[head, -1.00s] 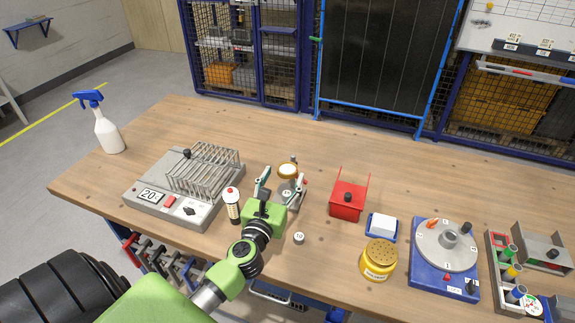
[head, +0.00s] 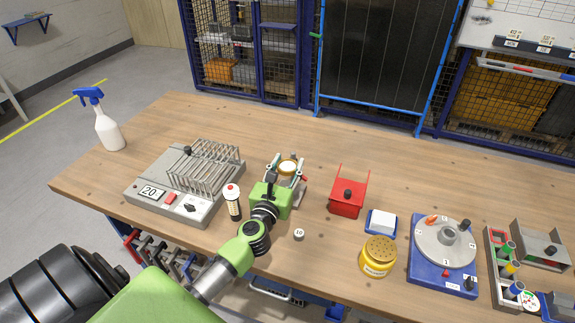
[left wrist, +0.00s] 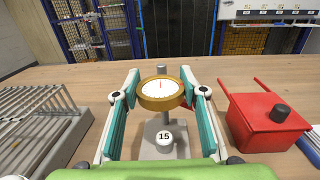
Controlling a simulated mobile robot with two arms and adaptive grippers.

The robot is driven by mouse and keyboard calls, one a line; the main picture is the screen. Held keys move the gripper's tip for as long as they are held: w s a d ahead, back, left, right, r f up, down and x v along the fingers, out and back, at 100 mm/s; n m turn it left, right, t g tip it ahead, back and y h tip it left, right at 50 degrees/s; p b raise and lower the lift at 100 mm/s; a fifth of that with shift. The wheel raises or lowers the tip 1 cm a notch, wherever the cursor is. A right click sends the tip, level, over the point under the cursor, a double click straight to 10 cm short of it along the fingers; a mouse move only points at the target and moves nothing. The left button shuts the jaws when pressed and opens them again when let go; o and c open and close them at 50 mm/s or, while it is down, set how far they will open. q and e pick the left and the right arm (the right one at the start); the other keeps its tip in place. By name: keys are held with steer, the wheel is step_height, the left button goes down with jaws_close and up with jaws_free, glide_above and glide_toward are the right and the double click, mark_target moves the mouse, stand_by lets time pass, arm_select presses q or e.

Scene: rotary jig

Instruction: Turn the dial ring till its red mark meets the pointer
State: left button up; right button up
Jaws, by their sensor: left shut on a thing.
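The dial ring (head: 288,167) is brass-coloured with a white face and sits on a grey stand. It also shows in the left wrist view (left wrist: 148,101), where a thin red line lies on the white face near its far side. I cannot make out a separate pointer. My left gripper (left wrist: 162,86) has its teal-padded fingers on both sides of the ring, shut on it; the gripper shows from behind in the head view (head: 286,172). My right gripper is not in view.
A grey rack unit (head: 170,207) and a small bottle (head: 233,203) are left. A red box (head: 346,206), yellow tin (head: 378,258) and blue-based disc unit (head: 443,278) are right.

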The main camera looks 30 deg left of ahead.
mark_target(288, 165)
arm_select(q)
steer(key=shift+n+y, duration=0.3)
steer(key=shift+y, duration=0.2)
steer(key=shift+f+n+g+y+b, duration=0.1)
steer(key=shift+n+g+y+b, duration=0.2)
steer(key=shift+n+g+y, duration=0.35)
steer(key=n+g+y+b, duration=0.1)
steer(key=n+y+b, duration=0.1)
steer(key=y, duration=0.1)
steer(key=shift+w+f, duration=0.1)
steer(key=shift+n+g+y+b, duration=0.4)
steer(key=shift+n+g+y, duration=0.05)
steer(key=shift+g+y, duration=0.2)
steer(key=shift+r, duration=0.2)
steer(key=o, duration=1.1)
step_height(288, 165, up, 10)
